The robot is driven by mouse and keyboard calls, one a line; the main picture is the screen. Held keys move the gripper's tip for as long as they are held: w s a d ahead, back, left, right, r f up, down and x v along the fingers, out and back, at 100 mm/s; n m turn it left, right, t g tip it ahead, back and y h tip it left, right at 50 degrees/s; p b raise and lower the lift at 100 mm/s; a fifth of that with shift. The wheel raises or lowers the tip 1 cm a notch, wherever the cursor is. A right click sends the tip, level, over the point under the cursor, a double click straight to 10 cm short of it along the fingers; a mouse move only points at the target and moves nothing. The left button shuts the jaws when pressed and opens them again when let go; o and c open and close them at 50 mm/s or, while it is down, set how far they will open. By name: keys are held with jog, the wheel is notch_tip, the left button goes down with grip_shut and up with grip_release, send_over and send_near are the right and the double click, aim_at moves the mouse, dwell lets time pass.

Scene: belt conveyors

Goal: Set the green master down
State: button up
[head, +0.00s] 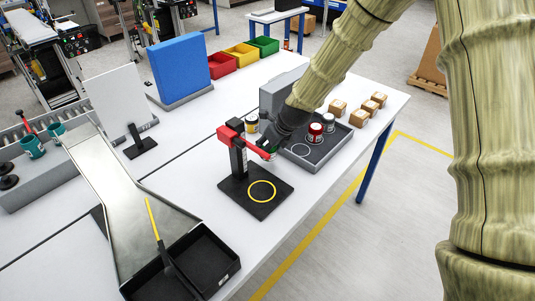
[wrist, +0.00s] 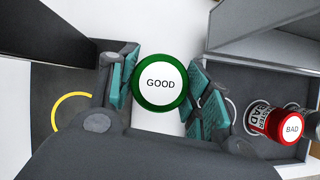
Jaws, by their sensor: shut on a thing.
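The green master (wrist: 160,84) has a green rim and a white top reading GOOD. My gripper (wrist: 163,88) is shut on it, with one teal finger pad on each side. In the head view my gripper (head: 270,146) is between the black stand and the grey tray, partly behind the stand's red arm, and the master is mostly hidden. The black stand (head: 281,193) has an empty yellow ring (head: 262,191) on its base. The grey tray (head: 318,162) has an empty white ring (head: 300,150). A red master (wrist: 283,124) marked BAD stands in the tray, right of my gripper.
The stand's post carries a red block (head: 230,132) with a red arm reaching right. A grey box (head: 281,90) is behind the tray. A yellow-labelled jar (head: 251,123) stands behind the stand. Small cartons (head: 359,118) are on the right. A metal chute (head: 120,190) lies left.

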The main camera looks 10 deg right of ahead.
jog(key=shift+f+p, duration=0.65)
jog(key=shift+f, duration=1.4)
jog(key=shift+f, duration=0.15)
jog(key=o, duration=1.2)
